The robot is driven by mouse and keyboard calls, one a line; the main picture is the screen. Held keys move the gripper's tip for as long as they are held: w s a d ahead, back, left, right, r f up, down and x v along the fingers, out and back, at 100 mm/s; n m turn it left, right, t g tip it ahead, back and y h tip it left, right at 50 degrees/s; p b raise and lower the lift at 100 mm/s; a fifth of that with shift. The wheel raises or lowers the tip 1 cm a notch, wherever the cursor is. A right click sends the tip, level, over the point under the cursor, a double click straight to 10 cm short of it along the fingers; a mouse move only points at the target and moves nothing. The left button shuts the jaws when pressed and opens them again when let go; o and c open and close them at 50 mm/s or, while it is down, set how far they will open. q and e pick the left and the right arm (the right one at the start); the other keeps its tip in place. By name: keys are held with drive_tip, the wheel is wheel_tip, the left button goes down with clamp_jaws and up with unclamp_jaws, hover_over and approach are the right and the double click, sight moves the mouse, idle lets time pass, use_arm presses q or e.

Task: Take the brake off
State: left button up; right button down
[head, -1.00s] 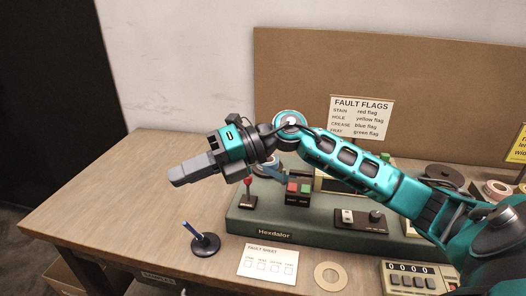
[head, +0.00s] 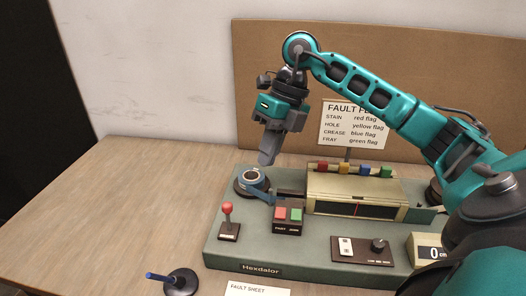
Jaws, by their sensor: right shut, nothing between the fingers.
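The brake lever (head: 227,210) has a red knob on a short stem. It stands on a small dark plate at the left front of the green Hexdalor machine (head: 330,270) and looks close to upright. The small label below it is too small to read surely. My right gripper (head: 266,160) is shut and empty. It points down above the back left of the machine, near the reel, behind and to the right of the lever in the picture and apart from it. My left gripper is not in view.
A tape reel (head: 251,179) sits behind the lever. Red and green buttons (head: 288,215) are to its right, beside a beige housing (head: 355,190) with coloured flags behind. A pen stand (head: 180,283) is at the front left. The table (head: 110,210) left of the machine is clear.

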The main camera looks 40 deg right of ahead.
sight(228, 217)
drive_tip(key=x, duration=0.7)
drive_tip(key=shift+a+f, duration=0.15)
drive_tip(key=shift+f, duration=0.2)
drive_tip(key=a, duration=0.2)
drive_tip(key=shift+w+a+r+p, duration=0.15)
drive_tip(key=shift+a+r+p, duration=0.1)
drive_tip(key=shift+a+p, duration=0.05)
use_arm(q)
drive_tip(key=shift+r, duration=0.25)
use_arm(e)
drive_tip(key=shift+a+f, duration=0.1)
drive_tip(key=shift+a, duration=0.5)
